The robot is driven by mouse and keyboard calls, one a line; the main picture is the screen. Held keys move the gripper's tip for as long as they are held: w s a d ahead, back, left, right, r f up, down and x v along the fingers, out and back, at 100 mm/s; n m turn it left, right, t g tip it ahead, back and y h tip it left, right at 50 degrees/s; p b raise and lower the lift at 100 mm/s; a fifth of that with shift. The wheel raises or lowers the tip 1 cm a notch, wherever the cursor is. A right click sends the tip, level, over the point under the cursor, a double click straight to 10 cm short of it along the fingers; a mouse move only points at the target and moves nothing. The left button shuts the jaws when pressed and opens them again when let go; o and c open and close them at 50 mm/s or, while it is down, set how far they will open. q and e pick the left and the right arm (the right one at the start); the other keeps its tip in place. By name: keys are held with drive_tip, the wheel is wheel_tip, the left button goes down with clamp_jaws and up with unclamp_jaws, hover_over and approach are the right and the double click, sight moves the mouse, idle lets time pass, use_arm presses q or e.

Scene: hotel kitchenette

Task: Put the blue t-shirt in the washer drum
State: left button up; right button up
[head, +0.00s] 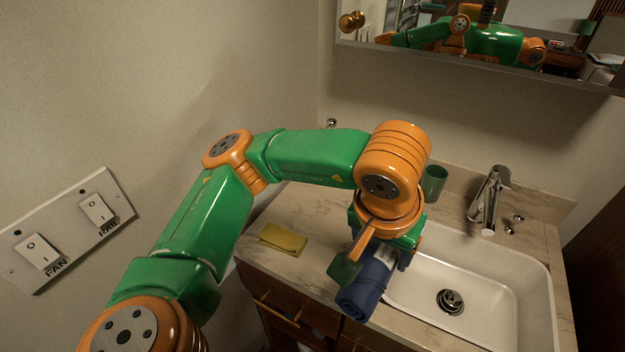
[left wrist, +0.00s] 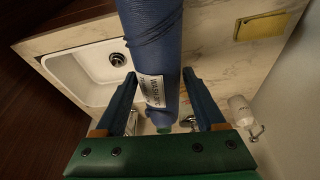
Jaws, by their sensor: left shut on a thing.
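The blue t-shirt (head: 361,297) is a tight roll with a white label; I take this roll to be the shirt. My left gripper (head: 368,266) is shut on it and holds it over the front edge of the counter, left of the sink. In the left wrist view the rolled blue t-shirt (left wrist: 152,42) lies lengthwise between the fingers of my left gripper (left wrist: 160,75), its label facing the camera. The washer drum is in neither view. My right gripper is not in view.
A white sink (head: 525,305) with a chrome tap (head: 485,203) is set in the marble counter (head: 300,210). A yellow cloth or sponge (head: 283,239) lies left of my gripper. A green cup (head: 434,182) stands behind. A switch panel (head: 68,228) is on the left wall.

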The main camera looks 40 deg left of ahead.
use_arm(q)
drive_tip(key=d+b, duration=0.1)
drive_tip(key=f+b, duration=0.1)
drive_tip(key=b, duration=0.1)
drive_tip(key=shift+w+d+f+n, duration=0.2)
drive_tip(key=shift+w+d+n, duration=0.15)
drive_tip(key=shift+d+n, duration=0.05)
drive_tip(key=shift+w+b, duration=0.25)
drive_tip(key=shift+b, duration=0.1)
drive_tip(key=w+a+f, duration=0.3)
drive_tip(key=a+f, duration=0.1)
drive_tip(key=a, duration=0.5)
hover_over(340, 248)
drive_tip(key=s, duration=0.1)
wheel_tip(340, 248, down, 6)
drive_tip(key=shift+s+r+b, duration=0.15)
drive_tip(key=shift+r+b, duration=0.1)
drive_tip(key=shift+b, duration=0.15)
drive_tip(key=shift+d+f, duration=0.1)
drive_tip(key=shift+f, duration=1.4)
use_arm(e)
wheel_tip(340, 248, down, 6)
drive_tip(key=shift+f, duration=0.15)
use_arm(q)
drive_tip(key=shift+f, duration=0.15)
drive_tip(key=o, duration=1.5)
